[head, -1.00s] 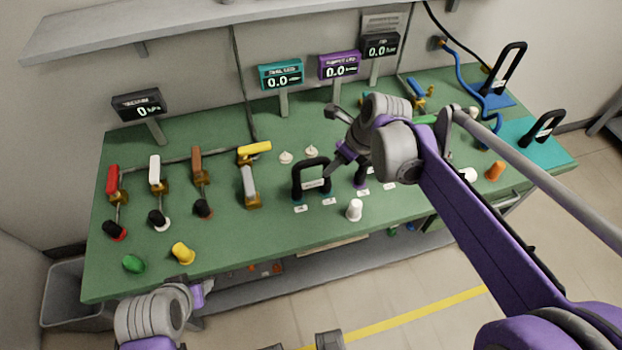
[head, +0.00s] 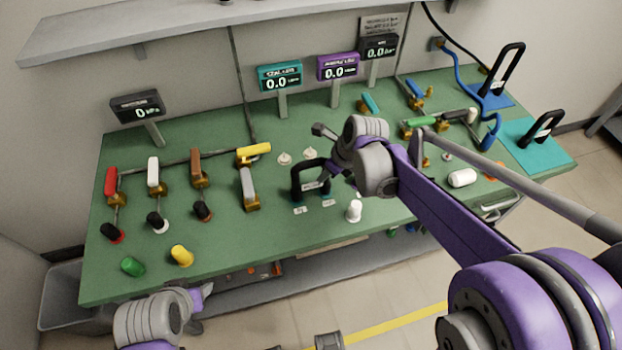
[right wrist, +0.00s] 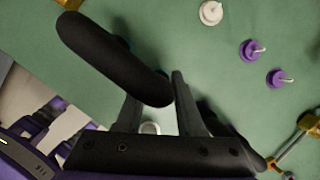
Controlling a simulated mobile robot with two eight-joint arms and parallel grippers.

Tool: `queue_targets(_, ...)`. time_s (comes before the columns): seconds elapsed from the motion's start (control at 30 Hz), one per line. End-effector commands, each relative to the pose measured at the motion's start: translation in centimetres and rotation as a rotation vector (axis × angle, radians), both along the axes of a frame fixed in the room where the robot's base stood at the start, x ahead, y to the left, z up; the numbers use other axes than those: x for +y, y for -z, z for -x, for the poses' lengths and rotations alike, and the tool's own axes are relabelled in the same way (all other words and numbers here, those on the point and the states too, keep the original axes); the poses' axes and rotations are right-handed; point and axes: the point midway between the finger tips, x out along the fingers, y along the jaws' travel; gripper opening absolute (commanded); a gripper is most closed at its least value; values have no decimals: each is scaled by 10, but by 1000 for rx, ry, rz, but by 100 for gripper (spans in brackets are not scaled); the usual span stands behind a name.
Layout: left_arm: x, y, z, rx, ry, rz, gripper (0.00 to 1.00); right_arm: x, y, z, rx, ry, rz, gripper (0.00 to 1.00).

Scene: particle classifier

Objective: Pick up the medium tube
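No object is readably marked as the medium tube. A black U-shaped handle (head: 297,182) with a small unreadable label stands on the green bench, near its front middle. In the right wrist view a thick black bar (right wrist: 105,50) crosses in front of the left finger. My right gripper (head: 325,176) is at the right side of the handle, which its arm partly covers. In the right wrist view its fingers (right wrist: 157,88) are apart; whether the bar lies between them is unclear. My left gripper (head: 200,298) is low at the bench's front edge; its fingers cannot be made out.
On the green bench (head: 230,230) a white stopper (head: 354,211) stands right of the handle. Several coloured valve levers, such as the red one (head: 111,180), stand at left. A white cylinder (head: 462,177) lies at right. Two more black handles (head: 502,70) stand far right.

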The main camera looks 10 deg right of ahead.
Motion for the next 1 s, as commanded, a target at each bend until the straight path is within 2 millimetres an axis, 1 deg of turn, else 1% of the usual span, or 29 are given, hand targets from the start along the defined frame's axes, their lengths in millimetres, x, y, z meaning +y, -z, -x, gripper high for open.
queue_targets(0.03, 0, 0, 0, 0, 0, 0, 50, 0, 0, 0, 0, 0, 0, 26)
queue_targets(0.17, 0, 0, 0, 0, 0, 0, 50, 0, 0, 0, 0, 0, 0, 2)
queue_targets(0.2, 0, 0, 0, 0, 0, 0, 50, 0, 0, 0, 0, 0, 0, 0)
queue_targets(0.67, 0, 0, 0, 0, 0, 0, 50, 0, -3, 0, -1, 0, -1, 0)
queue_targets(0.83, 0, -2, 0, -1, 0, 0, 50, 0, -18, 0, -1, 1, -1, 0)
queue_targets(1.0, 0, -5, -1, -2, 0, 0, 50, 0, -44, 0, -1, 1, -1, 0)
